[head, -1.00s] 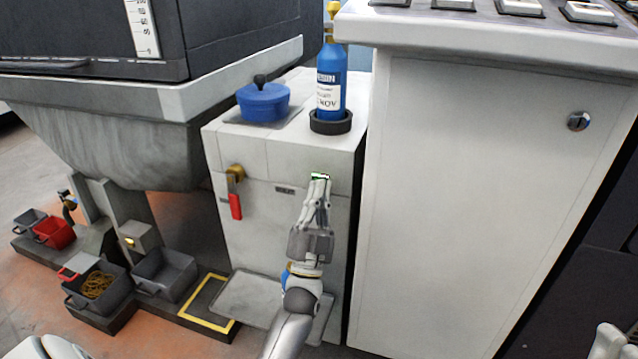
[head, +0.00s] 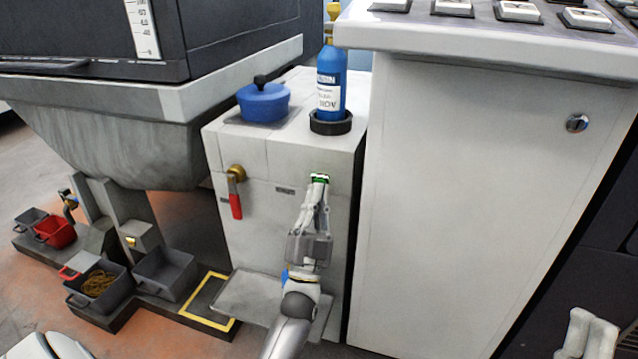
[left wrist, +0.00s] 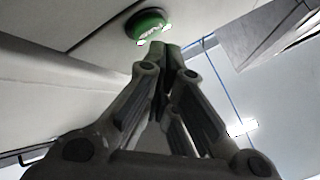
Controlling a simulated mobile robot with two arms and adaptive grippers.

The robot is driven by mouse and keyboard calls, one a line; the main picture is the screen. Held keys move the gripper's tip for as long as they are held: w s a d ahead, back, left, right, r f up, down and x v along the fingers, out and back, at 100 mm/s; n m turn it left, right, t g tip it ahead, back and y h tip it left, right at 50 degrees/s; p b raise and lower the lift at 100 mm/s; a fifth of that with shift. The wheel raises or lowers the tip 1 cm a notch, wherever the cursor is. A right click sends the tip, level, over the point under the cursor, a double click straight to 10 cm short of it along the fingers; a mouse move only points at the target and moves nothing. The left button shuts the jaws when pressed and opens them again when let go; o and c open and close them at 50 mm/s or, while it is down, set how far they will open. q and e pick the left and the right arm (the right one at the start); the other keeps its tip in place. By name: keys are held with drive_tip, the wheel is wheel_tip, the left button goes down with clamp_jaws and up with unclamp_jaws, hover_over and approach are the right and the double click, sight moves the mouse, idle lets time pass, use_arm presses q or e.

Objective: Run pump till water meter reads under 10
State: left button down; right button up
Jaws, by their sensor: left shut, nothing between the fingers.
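My left gripper (head: 317,186) is shut and empty, pointing up at the front of the light grey cabinet (head: 270,215). Its fingertips are at a small green button (head: 320,177) on that front. In the left wrist view the round green button (left wrist: 148,24) is just beyond the shut fingertips (left wrist: 160,48); I cannot tell whether they touch. A white scale strip (head: 142,28) with black marks is on the dark tank at upper left; its reading is not legible. A pale part (head: 585,335), perhaps of my right gripper, shows at lower right.
On the cabinet top stand a blue lidded pot (head: 263,103) and a blue bottle (head: 331,80) in a black ring. A brass valve with red handle (head: 236,200) is left of the button. A tall white console (head: 470,200) stands close right.

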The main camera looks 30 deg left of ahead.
use_arm(q)
drive_tip(key=shift+s+d+p, duration=0.25)
drive_tip(key=shift+s+p, duration=0.25)
drive_tip(key=shift+s, duration=0.45)
drive_tip(key=shift+s+d+p, duration=0.2)
drive_tip(key=shift+s+p, duration=0.25)
drive_tip(key=shift+s, duration=0.45)
drive_tip(key=shift+s+d+p, duration=0.25)
drive_tip(key=shift+s+p, duration=0.25)
drive_tip(key=shift+s, duration=0.45)
use_arm(e)
drive_tip(key=w+f+g+h, duration=0.3)
drive_tip(key=w+f+g, duration=0.4)
drive_tip(key=f, duration=0.4)
drive_tip(key=shift+a+g, duration=0.15)
drive_tip(key=shift+g, duration=0.25)
